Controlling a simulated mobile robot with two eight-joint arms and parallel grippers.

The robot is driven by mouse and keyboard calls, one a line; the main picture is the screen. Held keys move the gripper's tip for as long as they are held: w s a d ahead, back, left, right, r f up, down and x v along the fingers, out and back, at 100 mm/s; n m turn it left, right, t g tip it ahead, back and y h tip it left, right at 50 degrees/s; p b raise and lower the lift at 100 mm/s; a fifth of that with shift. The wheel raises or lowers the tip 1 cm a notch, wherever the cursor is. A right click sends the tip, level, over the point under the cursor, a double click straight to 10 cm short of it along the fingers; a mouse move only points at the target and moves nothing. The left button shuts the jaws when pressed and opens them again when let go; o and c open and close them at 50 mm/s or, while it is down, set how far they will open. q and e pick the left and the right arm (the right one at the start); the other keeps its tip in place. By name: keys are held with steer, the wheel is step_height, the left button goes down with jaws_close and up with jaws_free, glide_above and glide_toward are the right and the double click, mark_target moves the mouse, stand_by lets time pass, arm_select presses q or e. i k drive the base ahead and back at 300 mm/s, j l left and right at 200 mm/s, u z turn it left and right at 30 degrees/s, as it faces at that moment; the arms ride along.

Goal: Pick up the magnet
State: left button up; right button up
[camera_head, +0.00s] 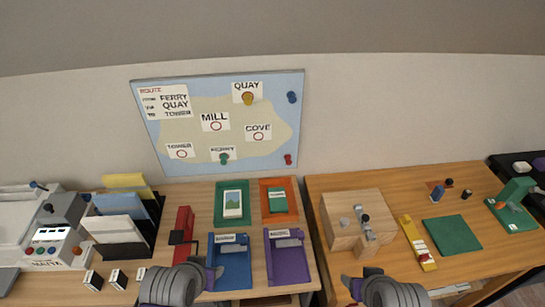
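Several round magnets sit on a wall map board (160,135). An orange magnet (248,98) is on the QUAY label and a green magnet (223,159) is by the FERRY label. A blue magnet (292,97) is at the upper right of the board, and a red magnet (288,159) is at its lower right. My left gripper (214,274) is low over the left desk beside the blue tray, well below the board. My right gripper (351,286) is low near the gap between the desks. Neither touches a magnet; their finger openings are too small to judge.
The left desk holds a blue tray (231,281), a purple tray (300,275), a green tray (221,210), an orange tray (293,208), a red stapler-like tool (183,222) and a file rack (150,240). The right desk holds a wooden box (341,205) and a green mat (452,234).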

mark_target(287, 157)
steer(key=l, duration=0.3)
steer(key=l+u, duration=0.2)
steer(key=u, duration=0.25)
steer(key=i+l+u, duration=0.1)
steer(key=l+u, duration=0.15)
steer(key=u, duration=1)
